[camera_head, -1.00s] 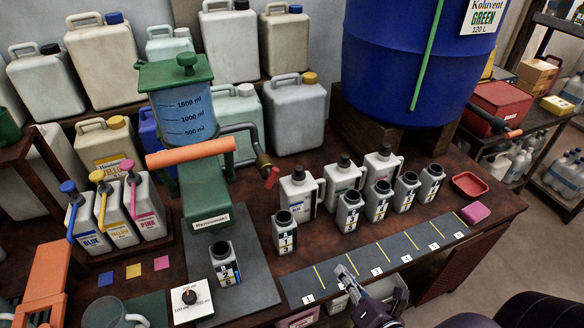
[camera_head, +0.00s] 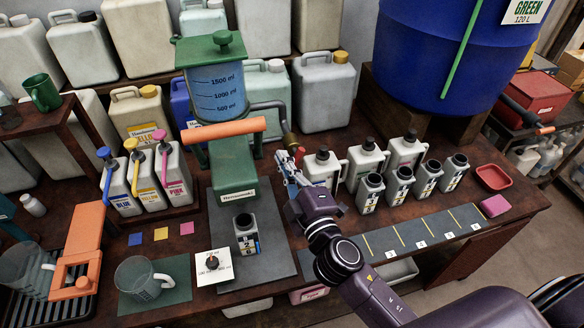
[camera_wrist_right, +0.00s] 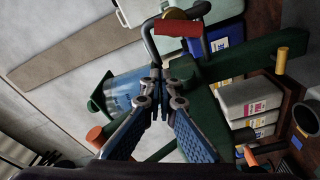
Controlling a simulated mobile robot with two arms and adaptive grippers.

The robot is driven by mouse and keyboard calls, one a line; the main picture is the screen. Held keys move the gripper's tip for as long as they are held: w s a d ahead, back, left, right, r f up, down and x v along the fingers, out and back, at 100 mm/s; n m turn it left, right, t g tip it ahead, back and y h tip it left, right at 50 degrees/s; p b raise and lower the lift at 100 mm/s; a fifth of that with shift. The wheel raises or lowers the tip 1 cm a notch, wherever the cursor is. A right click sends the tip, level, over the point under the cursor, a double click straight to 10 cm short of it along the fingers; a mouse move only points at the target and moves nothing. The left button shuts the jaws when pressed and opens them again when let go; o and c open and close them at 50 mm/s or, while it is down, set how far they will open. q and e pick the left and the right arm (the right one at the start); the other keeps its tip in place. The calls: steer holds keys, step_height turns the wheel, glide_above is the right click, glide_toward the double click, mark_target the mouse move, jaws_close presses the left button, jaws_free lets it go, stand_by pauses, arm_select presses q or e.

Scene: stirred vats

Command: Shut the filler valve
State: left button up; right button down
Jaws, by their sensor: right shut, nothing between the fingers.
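The filler's blue measuring tank (camera_head: 218,93) with a green lid stands on the green filler body (camera_head: 233,165). A grey pipe (camera_head: 268,105) runs from it to a brass valve (camera_head: 290,141). In the right wrist view the valve's red handle (camera_wrist_right: 178,30) lies crosswise below the brass part (camera_wrist_right: 180,14), just beyond my fingertips. In the head view my gripper mostly hides the handle. My right gripper (camera_head: 283,161) is shut and empty, close to the valve; its fingertips meet in the wrist view (camera_wrist_right: 158,75). Contact with the handle cannot be told. My left gripper is out of view.
An open grey bottle (camera_head: 246,236) stands on the mat below the filler. An orange lever (camera_head: 224,130) sticks out in front of the tank. Several grey bottles (camera_head: 370,192) stand right of my arm. A white dial box (camera_head: 213,266) and a glass jug (camera_head: 142,281) stand in front.

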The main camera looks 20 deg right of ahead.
mark_target(295, 157)
steer(key=d, duration=0.1)
steer(key=w+d+f, duration=0.1)
steer(key=d, duration=0.1)
steer(key=shift+w+d+f, duration=0.2)
steer(key=shift+w+d, duration=0.05)
steer(key=shift+w, duration=0.15)
steer(key=shift+w+f, duration=0.1)
steer(key=shift+w, duration=0.1)
